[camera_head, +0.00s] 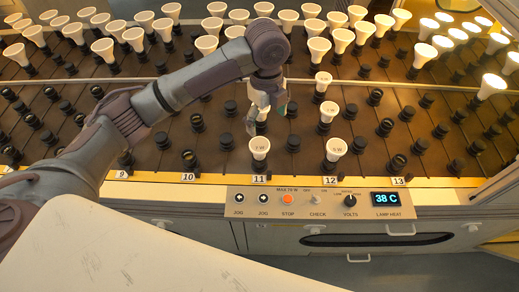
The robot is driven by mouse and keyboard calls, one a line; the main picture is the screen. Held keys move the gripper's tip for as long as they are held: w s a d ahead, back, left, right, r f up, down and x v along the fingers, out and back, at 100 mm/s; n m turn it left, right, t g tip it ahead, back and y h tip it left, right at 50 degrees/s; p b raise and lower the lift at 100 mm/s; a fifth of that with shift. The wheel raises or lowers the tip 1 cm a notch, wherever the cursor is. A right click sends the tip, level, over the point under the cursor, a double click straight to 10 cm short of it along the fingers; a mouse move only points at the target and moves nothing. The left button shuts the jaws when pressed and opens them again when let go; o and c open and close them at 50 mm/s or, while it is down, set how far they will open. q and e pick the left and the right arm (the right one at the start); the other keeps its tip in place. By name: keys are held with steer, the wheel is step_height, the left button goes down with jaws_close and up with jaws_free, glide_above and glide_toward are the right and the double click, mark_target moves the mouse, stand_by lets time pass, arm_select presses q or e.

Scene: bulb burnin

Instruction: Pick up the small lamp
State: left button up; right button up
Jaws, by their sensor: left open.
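My left gripper (262,115) is open and points down over the rack near the column numbered 11. It partly covers a white lamp behind the front row. Just in front of it, a white lamp with dark print on its face (259,148) stands upright in a socket. Similar printed lamps stand in the column numbered 12: one in front (335,149), one behind it (328,111) and one farther back (323,80). I cannot tell from size alone which is the small lamp. My right gripper is not in view.
The brown rack (150,155) holds many empty black sockets and several rows of white lamps at the back. Lamps at the far right glow. A control panel (318,202) with a display reading 38 C sits at the front. A pale flat surface (130,255) fills the lower left.

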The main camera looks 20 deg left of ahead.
mark_target(260, 145)
arm_select(q)
steer(key=f, duration=0.4)
steer(key=a+f, duration=0.1)
steer(key=f, duration=0.2)
steer(key=shift+w+f, duration=0.1)
steer(key=shift+w, duration=0.1)
steer(key=f, duration=0.2)
steer(key=a+f+p, duration=0.1)
steer(key=f, duration=0.1)
steer(key=shift+s, duration=0.15)
steer(key=shift+f, duration=0.65)
steer(key=c, duration=1.2)
steer(key=shift+c, duration=0.3)
steer(key=shift+d+r, duration=0.1)
steer(key=shift+r, duration=0.05)
